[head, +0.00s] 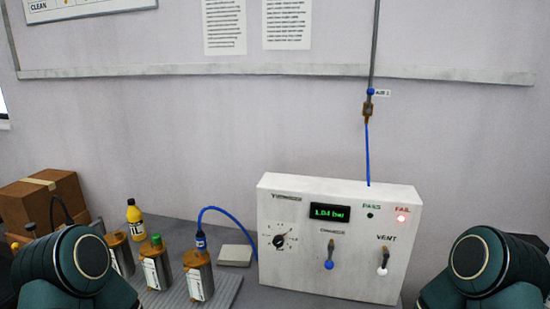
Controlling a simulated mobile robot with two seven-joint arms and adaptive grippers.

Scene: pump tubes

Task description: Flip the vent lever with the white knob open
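The vent lever (385,258) is on the right of the white test box's front panel (300,270), under the label VENT. It hangs down, with its white knob (382,271) at the lower end. A second lever (331,249) with a blue knob (329,265) hangs down under another label to its left. The box's green display seems to read 1.04 bar. The red FAIL light (401,218) is lit and the PASS light (370,215) looks dark. Only my green arm parts show at the lower left and lower right corners; neither gripper is in view.
A blue tube (226,212) runs from the box to a brown canister (200,275). More canisters, a yellow bottle (134,217) and a cardboard box (40,200) stand at left. A blue line (367,150) rises from the box's top. The space before the vent lever looks clear.

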